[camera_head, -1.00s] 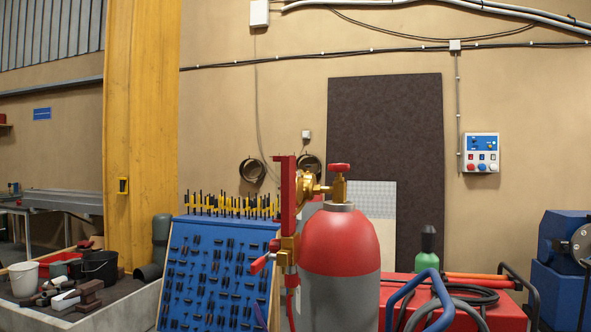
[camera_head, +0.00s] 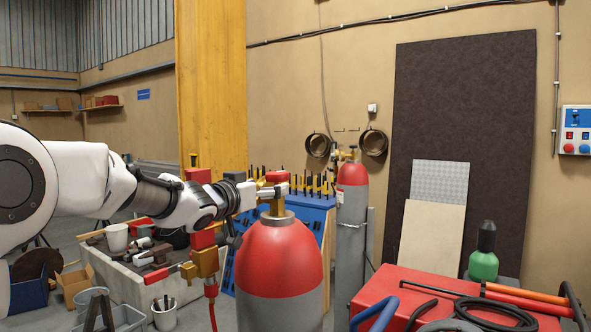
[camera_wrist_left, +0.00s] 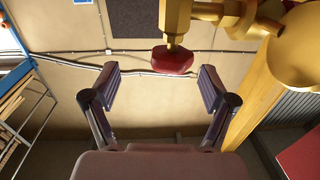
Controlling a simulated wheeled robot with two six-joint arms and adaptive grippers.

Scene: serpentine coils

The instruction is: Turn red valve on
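The red valve (camera_head: 277,176) is a small knob on the brass stem on top of a grey cylinder with a red shoulder (camera_head: 280,258). My left gripper (camera_head: 268,189) comes in from the left at the height of the knob, and its fingers partly cover the brass stem. In the left wrist view the red valve (camera_wrist_left: 173,60) lies between the two spread fingertips (camera_wrist_left: 159,80), slightly beyond them. The fingers are open, with a visible gap on both sides of the knob. My right gripper is in neither view.
A red and brass regulator fitting (camera_head: 206,262) hangs left of the cylinder, under my left arm. A second, slimmer cylinder (camera_head: 350,230) stands behind to the right. A red case (camera_head: 400,300) with cables lies at the right front. A blue tool rack is behind.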

